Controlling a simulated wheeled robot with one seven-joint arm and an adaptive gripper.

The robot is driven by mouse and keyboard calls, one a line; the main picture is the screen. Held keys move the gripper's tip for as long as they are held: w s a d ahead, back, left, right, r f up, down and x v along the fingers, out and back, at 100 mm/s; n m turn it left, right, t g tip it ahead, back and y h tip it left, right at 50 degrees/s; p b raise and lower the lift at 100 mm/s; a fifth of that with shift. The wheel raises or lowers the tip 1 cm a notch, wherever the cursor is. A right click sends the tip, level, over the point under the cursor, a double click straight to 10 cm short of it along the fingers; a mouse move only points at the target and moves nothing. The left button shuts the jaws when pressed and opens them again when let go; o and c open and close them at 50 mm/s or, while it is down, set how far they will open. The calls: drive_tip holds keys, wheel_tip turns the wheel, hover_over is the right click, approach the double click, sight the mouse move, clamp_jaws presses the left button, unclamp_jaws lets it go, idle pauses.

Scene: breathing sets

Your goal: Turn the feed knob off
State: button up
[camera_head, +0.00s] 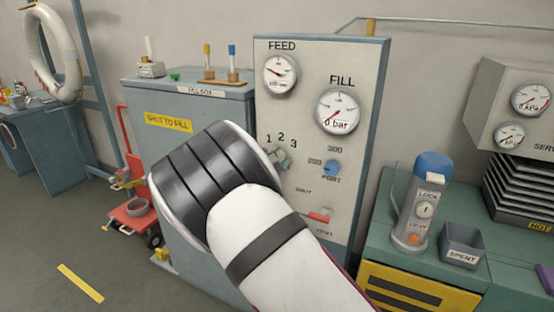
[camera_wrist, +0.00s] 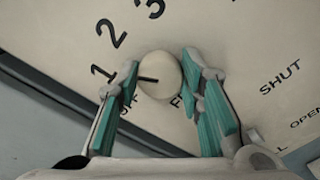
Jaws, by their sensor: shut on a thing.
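The feed knob (camera_wrist: 165,68) is a round cream knob with a dark pointer line, on the pale panel (camera_wrist: 235,35). The line points left in the wrist view, roughly toward the 1; the OFF label lies below left, partly covered by a finger. My gripper (camera_wrist: 160,82) has its teal-padded fingers on either side of the knob, shut on it. In the head view my wrist hides most of the gripper and the panel around the knob. The FEED gauge (camera_head: 281,75) is above the 1, 2, 3 marks.
The FILL gauge (camera_head: 337,111) is at the panel's upper right. A blue port knob (camera_head: 331,168) and a red-handled lever (camera_head: 320,216) sit lower right. A green bench (camera_head: 385,259) with a blue-capped cylinder (camera_head: 418,205) and grey SPENT bin (camera_head: 461,245) stands at right.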

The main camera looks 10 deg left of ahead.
drive_tip(key=n, duration=0.6)
drive_tip(key=shift+n+p, duration=0.3)
drive_tip(key=n, duration=0.5)
drive_tip(key=shift+a+n+p, duration=0.1)
drive_tip(key=shift+n+p, duration=0.2)
drive_tip(key=shift+n, duration=0.1)
drive_tip(key=o, duration=1.2)
drive_tip(key=shift+c, duration=0.2)
drive_tip(key=v, duration=1.2)
